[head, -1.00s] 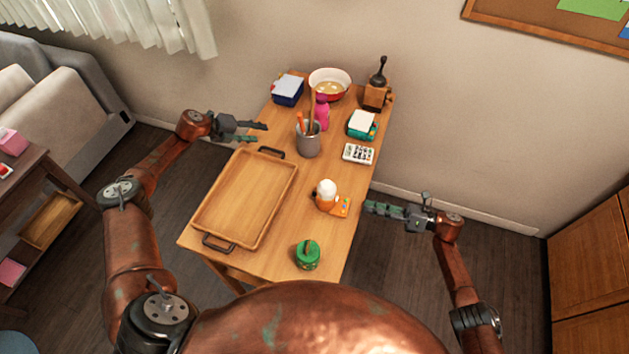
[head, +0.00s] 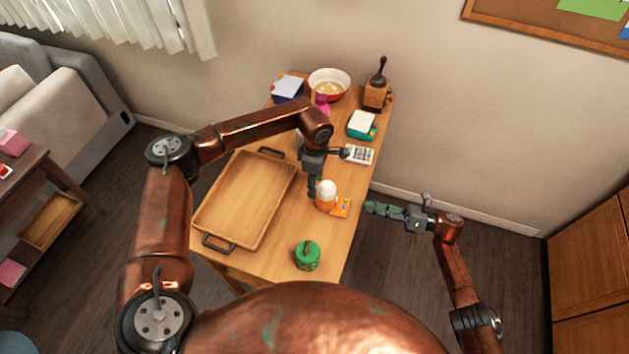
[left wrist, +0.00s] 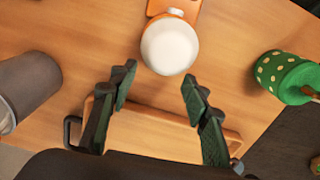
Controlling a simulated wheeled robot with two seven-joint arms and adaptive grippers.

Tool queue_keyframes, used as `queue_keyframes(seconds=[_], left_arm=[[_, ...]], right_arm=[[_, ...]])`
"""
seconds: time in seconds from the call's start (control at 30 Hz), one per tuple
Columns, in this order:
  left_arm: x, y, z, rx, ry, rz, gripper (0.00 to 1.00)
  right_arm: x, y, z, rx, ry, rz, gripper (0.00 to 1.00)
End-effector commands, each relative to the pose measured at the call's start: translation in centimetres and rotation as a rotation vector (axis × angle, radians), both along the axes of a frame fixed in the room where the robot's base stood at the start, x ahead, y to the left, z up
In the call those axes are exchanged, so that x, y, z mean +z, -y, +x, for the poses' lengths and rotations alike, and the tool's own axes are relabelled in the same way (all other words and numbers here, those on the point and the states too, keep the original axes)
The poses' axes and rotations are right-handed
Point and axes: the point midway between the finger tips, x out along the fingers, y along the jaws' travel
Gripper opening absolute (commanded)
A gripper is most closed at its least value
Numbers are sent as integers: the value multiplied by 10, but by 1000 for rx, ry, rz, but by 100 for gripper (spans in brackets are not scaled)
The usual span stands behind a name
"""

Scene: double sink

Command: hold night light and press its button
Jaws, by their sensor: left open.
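The night light (head: 326,195) has a white rounded top and an orange body, and stands upright on the table in the head view. Its orange base plate (head: 341,207) has small coloured spots, too small to make out as buttons. In the left wrist view the white top (left wrist: 169,46) lies just beyond and between the fingertips. My left gripper (left wrist: 157,83) is open and empty above the table, with the night light in front of it and not touched. My right gripper (head: 369,207) is off the table's right edge, apart from the night light; its finger gap is unclear.
A wooden tray (head: 240,238) with dark handles lies on the left. A green jar (head: 307,256) stands in front. A grey cup (left wrist: 28,85) is near my left gripper. A calculator-like pad (head: 360,155), teal box (head: 361,127), bowl (head: 329,80) and grinder (head: 377,92) stand behind.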

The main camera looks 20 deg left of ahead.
Motion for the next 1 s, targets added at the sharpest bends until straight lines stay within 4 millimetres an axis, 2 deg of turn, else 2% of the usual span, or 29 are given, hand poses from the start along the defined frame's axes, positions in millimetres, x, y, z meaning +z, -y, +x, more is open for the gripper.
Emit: queue_keyframes(seconds=[0.2,0.43,0.83,1.0], left_arm=[[-35,0,-1,4,-4,-2,44],[-62,0,-1,6,-3,-3,44],[-69,-1,0,7,-1,-3,44],[-69,-1,0,7,-1,-3,32]], right_arm=[[0,0,0,0,0,0,29],[0,0,0,1,0,1,29],[0,0,0,1,0,1,29],[0,0,0,1,0,1,29]])
